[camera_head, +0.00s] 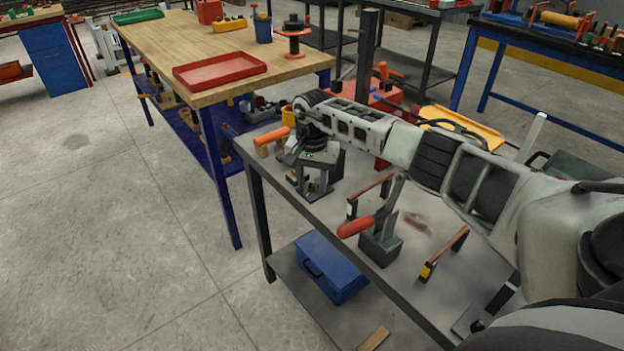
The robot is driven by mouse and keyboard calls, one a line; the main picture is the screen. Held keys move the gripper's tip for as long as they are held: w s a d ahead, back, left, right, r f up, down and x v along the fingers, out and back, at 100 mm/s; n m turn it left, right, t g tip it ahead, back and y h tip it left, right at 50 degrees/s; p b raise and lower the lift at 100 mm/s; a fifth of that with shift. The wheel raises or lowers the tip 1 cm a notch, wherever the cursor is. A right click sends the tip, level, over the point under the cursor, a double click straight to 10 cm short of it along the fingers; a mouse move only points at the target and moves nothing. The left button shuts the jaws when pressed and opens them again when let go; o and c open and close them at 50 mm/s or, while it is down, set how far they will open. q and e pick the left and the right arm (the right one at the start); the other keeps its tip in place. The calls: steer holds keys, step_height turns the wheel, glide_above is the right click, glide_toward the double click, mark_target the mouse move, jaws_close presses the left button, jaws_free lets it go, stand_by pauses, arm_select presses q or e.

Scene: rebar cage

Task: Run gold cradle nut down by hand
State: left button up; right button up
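My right arm reaches in from the right across the grey metal table (345,258). Its wrist bends down at the table's far left part, and my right gripper (312,186) points down there, close over small grey metal parts. The fingertips are small and merge with these parts, so I cannot tell whether they are open or shut, or touching anything. I cannot make out a gold cradle nut; it may be hidden by the gripper or too small to see. My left gripper is not in view.
An orange-handled tool (271,136) lies left of my wrist. A red-handled clamp (356,227) and two brown-topped handles stand nearer on the table. A blue toolbox (330,266) sits on the lower shelf. A wooden workbench (190,42) with a red tray (220,71) stands behind left. Floor at left is clear.

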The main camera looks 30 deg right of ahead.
jaws_close()
